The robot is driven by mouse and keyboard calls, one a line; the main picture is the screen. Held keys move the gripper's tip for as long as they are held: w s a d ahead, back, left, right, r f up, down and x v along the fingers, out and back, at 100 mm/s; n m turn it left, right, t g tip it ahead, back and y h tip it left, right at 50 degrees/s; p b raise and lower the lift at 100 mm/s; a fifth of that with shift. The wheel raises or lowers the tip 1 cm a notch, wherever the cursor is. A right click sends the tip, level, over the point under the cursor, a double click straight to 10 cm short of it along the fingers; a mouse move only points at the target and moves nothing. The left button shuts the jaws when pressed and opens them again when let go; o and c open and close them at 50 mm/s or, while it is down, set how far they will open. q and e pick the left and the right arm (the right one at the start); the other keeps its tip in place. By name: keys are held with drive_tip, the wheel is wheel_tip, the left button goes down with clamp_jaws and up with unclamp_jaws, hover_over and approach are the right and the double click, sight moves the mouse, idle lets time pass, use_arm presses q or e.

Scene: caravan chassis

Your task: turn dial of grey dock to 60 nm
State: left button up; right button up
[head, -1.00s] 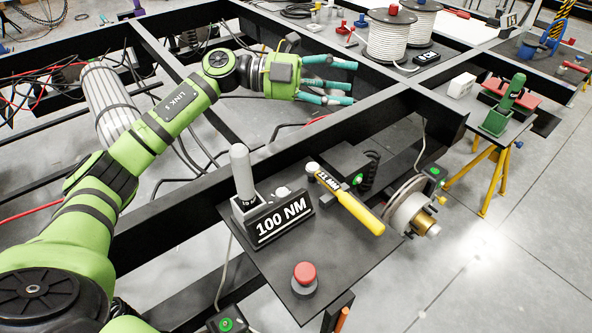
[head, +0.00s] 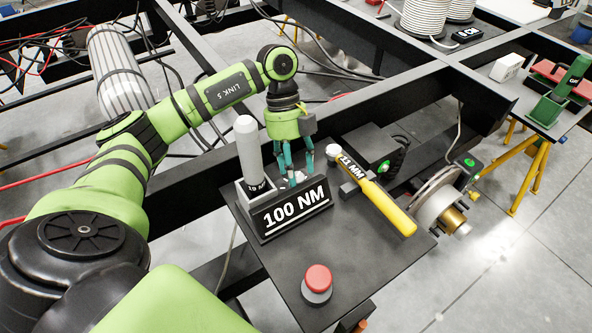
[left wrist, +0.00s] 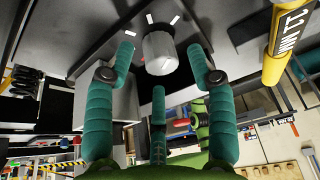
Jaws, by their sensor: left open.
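The grey dock (head: 262,228) is a dark box on the black shelf with a sign reading 100 NM. A tool with a light grey upright handle (head: 247,150) stands in its left part. The dial is a pale round knob, partly hidden behind the sign and fingers in the head view; it shows clearly in the left wrist view as a silver dial (left wrist: 160,54) with white marks around it. My left gripper (head: 297,170) points down over the dock behind the sign. Its teal fingers are open, spread on either side of the dial, with visible gaps. My right gripper is not in view.
A yellow-handled tool (head: 388,208) marked 11 MM lies right of the dock. A red button (head: 318,279) stands at the shelf's front. A brake disc hub (head: 438,205) is beyond the right edge. A green dock (head: 563,95) stands on the far right table.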

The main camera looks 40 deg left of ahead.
use_arm(q)
drive_tip(key=shift+s+d+f, duration=0.15)
drive_tip(key=shift+d+f, duration=0.1)
drive_tip(key=shift+f, duration=0.4)
drive_tip(key=c, duration=1.1)
